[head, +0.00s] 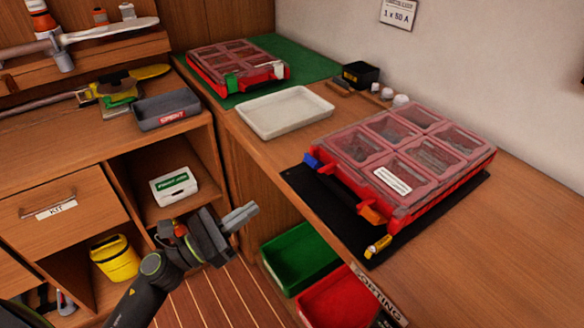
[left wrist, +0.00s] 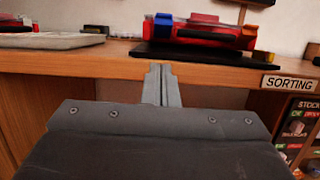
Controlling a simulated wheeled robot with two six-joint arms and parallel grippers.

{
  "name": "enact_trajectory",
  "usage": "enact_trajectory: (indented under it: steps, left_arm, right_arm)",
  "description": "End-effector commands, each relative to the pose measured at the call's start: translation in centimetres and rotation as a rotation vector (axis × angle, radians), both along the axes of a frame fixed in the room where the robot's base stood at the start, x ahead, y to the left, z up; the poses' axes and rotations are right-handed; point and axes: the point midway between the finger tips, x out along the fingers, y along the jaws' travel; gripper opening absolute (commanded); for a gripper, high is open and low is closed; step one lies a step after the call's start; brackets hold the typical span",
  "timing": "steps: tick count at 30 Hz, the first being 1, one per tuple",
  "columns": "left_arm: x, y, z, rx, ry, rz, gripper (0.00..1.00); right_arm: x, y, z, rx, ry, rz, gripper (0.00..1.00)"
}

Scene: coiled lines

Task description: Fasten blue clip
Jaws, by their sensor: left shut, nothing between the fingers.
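A red organiser case (head: 404,163) with a clear compartment lid lies on a black mat (head: 315,205) on the bench. The blue clip (head: 312,160) is at the left end of its front side. It also shows in the left wrist view (left wrist: 163,22), standing up at the case's edge; I cannot tell whether it is latched. An orange clip (head: 372,214) is at the other end of that side. My left gripper (head: 246,214) is shut and empty, in front of the bench edge, apart from the case; its fingers (left wrist: 162,82) point at the bench edge. My right gripper is out of view.
A white tray (head: 285,112) stands left of the case. A second red case (head: 237,66) lies on a green mat behind it. Green (head: 300,258) and red (head: 340,298) bins are below the bench edge. A yellow tag (head: 378,245) lies on the mat's near corner.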

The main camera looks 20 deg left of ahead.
Motion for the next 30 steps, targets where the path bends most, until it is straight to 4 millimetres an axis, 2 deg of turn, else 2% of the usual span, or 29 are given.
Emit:
enact_trajectory:
  steps: [5, 10, 17, 22, 30]
  left_arm:
    - [1.5, -1.2, 1.0, -0.006, -0.003, 0.0, 0.0]
    - [4.1, -3.2, 2.1, -0.007, -0.002, 0.0, 0.0]
    - [7.9, -6.2, 3.2, -0.006, 0.0, -0.001, 0.0]
    - [8.5, -6.6, 5.1, -0.003, 0.0, -0.001, 0.0]
    - [9.0, -7.1, 6.0, -0.003, 0.001, 0.0, 0.0]
  right_arm:
    - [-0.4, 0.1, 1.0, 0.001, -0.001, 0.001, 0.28]
    - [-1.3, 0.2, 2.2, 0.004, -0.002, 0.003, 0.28]
    - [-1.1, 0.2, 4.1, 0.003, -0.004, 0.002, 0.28]
    - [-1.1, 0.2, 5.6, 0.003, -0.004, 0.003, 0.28]
    - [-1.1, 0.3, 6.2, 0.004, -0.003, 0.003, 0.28]
